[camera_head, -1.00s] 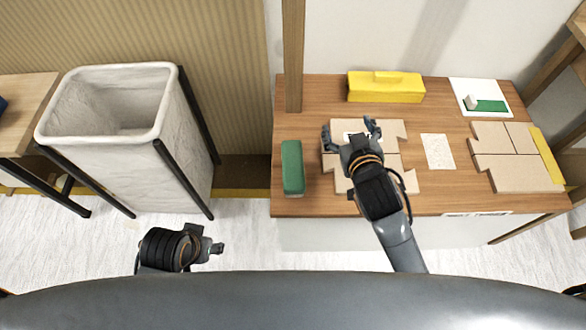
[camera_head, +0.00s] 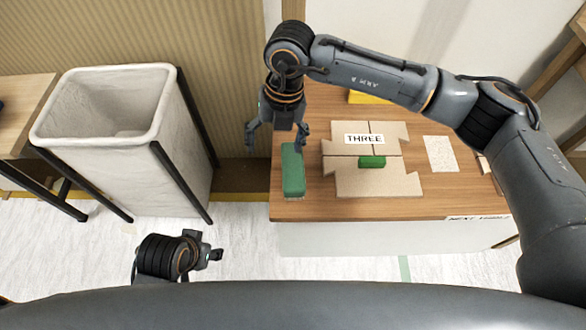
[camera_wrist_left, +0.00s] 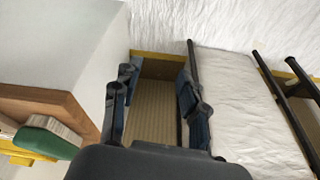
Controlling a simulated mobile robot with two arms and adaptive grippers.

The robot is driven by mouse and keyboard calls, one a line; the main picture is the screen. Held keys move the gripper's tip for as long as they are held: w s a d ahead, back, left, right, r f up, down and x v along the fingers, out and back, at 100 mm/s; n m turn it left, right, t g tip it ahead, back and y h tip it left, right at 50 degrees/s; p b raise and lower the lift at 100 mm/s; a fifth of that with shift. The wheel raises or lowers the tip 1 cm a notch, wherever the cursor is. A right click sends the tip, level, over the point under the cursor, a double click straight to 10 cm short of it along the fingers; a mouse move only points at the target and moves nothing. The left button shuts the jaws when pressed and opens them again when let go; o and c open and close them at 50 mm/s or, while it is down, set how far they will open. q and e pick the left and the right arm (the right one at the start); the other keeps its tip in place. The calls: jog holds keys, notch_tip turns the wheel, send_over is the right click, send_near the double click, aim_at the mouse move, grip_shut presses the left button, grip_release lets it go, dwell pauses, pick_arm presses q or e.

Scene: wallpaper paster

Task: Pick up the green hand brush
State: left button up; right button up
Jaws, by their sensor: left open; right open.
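The green hand brush (camera_head: 293,171) lies lengthwise near the left edge of the wooden table (camera_head: 310,207). Its green top faces up, and the left wrist view shows it (camera_wrist_left: 46,142) at lower left with a pale side. My right gripper (camera_head: 277,138) hangs at the brush's far end, fingers spread and empty. Its right finger is close to the brush; I cannot tell if they touch. My left gripper (camera_head: 214,250) is low in front of the bin, away from the brush. In its wrist view its open fingers (camera_wrist_left: 155,100) have nothing between them.
Cardboard pieces (camera_head: 380,185) carry a THREE label (camera_head: 364,139) and a small green block (camera_head: 372,162). A pale sheet (camera_head: 440,154) lies to their right. A yellow object (camera_head: 370,97) is partly behind my right arm. A white bin (camera_head: 125,165) stands left of the table.

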aim_at(293, 165)
jog(key=shift+m+t+h, duration=0.3)
jog(key=shift+t+h, duration=0.1)
jog(key=shift+h, duration=0.5)
jog(key=d+f, duration=0.1)
jog(key=f, duration=0.1)
jog(key=w+d+f+b, duration=0.1)
jog(key=f, duration=0.2)
jog(key=w+d+f, duration=0.1)
jog(key=f, duration=0.2)
jog(key=shift+w+d+f, duration=0.15)
jog(key=shift+d+f, duration=0.05)
notch_tip(293, 165, down, 5)
jog(key=shift+d+b, duration=0.1)
jog(key=shift+b, duration=0.6)
jog(key=c, duration=1.3)
pick_arm(q)
jog(key=v, duration=0.3)
jog(key=shift+s+a+r, duration=0.1)
jog(key=shift+s+r, duration=0.1)
pick_arm(e)
jog(key=shift+c, duration=0.2)
jog(key=shift+r, duration=0.2)
